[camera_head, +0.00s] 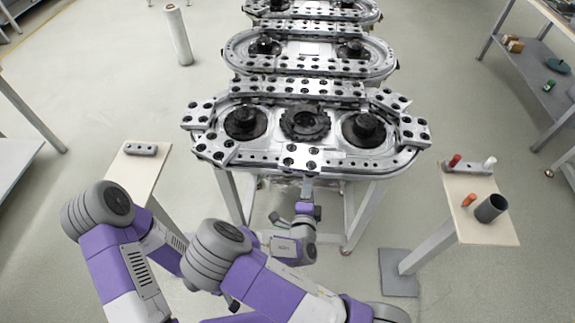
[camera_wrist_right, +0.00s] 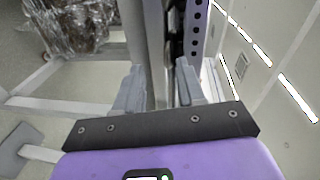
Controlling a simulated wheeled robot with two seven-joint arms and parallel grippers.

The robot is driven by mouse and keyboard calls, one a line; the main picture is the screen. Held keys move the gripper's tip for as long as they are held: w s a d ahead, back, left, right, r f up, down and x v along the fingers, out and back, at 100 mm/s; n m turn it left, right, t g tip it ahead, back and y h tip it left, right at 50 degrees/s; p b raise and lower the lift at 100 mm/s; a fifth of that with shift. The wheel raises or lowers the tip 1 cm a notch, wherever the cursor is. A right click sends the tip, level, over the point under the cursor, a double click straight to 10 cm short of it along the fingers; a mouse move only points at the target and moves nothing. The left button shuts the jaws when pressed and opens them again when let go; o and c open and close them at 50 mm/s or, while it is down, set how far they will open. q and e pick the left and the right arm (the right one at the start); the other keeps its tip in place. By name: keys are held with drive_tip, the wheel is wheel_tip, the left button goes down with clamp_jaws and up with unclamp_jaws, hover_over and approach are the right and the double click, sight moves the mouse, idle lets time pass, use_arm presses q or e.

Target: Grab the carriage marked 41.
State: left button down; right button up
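Several silver carriages with dark holes sit around the nearest oval ring track (camera_head: 208,150). One carriage (camera_head: 299,159) is at the middle of its front side. No number 41 is legible on any carriage. My right gripper (camera_head: 308,184) is just in front of that carriage, pointing at the track's front edge. In the right wrist view its two fingers (camera_wrist_right: 158,82) stand apart, with a grey metal bar (camera_wrist_right: 155,45) showing between them. I cannot tell whether they touch it. My left gripper is not visible; only my left arm shows.
A small wooden table at left holds a grey block (camera_head: 140,149). A table at right holds a dark cup (camera_head: 491,208), a red-orange cylinder (camera_head: 468,199), and red and white pieces. More ring tracks (camera_head: 310,48) stand behind. A white roll (camera_head: 178,35) stands on the floor.

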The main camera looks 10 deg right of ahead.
sight(300, 171)
drive_tip(key=shift+m+t+y, duration=0.3)
drive_tip(key=shift+t+y, duration=0.1)
drive_tip(key=shift+t, duration=0.5)
drive_tip(key=a+r, duration=0.2)
drive_tip(key=r, duration=0.1)
drive_tip(key=shift+w+a+r, duration=0.1)
drive_tip(key=shift+w+a, duration=0.1)
drive_tip(key=shift+w, duration=0.2)
drive_tip(key=shift+w+a+r, duration=0.1)
drive_tip(key=shift+w+r, duration=0.1)
drive_tip(key=shift+w, duration=0.1)
drive_tip(key=x, duration=0.7)
drive_tip(key=shift+f, duration=0.1)
drive_tip(key=shift+c, duration=0.3)
clamp_jaws()
drive_tip(key=shift+s, duration=0.1)
drive_tip(key=shift+f, duration=0.1)
